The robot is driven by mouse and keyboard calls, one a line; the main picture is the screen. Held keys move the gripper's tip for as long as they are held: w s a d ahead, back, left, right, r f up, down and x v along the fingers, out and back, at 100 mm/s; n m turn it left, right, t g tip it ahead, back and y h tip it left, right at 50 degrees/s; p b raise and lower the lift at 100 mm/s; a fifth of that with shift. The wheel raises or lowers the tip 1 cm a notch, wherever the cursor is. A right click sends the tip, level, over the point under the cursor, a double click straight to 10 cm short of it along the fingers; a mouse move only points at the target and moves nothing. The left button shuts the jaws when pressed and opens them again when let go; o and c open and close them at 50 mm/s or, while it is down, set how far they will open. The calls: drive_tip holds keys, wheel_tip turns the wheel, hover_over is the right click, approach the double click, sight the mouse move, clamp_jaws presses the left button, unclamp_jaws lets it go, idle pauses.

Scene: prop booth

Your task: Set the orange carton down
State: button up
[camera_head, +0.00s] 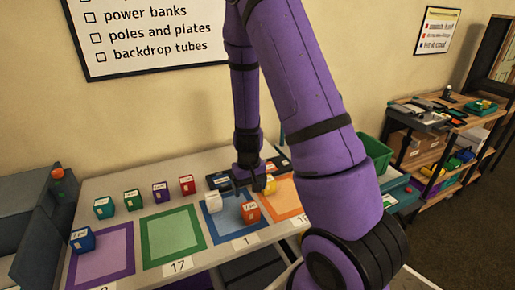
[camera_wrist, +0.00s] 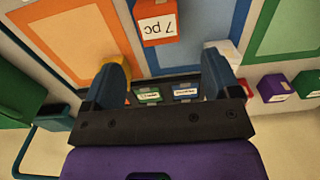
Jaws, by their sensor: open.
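The orange carton (camera_head: 250,211) stands on the table over the front right part of the blue square (camera_head: 225,224). In the wrist view the carton (camera_wrist: 157,22) shows its "7 pc" label beyond my fingers, near the strip between the blue and orange squares. My gripper (camera_head: 250,186) is pointed down just behind the carton. In the wrist view my gripper (camera_wrist: 162,75) has its fingers wide apart with nothing between the tips, and they look clear of the carton. The carton's underside is hidden.
A white carton (camera_head: 213,202) is left of my gripper and a yellow one (camera_head: 269,185) close on its right. Teal (camera_head: 104,207), green (camera_head: 133,199), purple (camera_head: 161,191) and red (camera_head: 187,184) cartons line the back. The green square (camera_head: 171,234) is bare.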

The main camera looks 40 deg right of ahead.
drive_tip(key=s+a+r+n+t+y, duration=0.1)
drive_tip(key=a+r, duration=0.3)
drive_tip(key=r, duration=0.6)
drive_tip(key=s+a+r+n+t, duration=0.1)
drive_tip(key=a+r+t, duration=0.15)
drive_tip(key=r, duration=0.85)
drive_tip(key=s+a+r+n+t+h, duration=0.1)
drive_tip(key=s+a+r, duration=0.3)
drive_tip(key=s+r, duration=1.1)
drive_tip(key=shift+s+t, duration=0.35)
drive_tip(key=shift+s, duration=0.5)
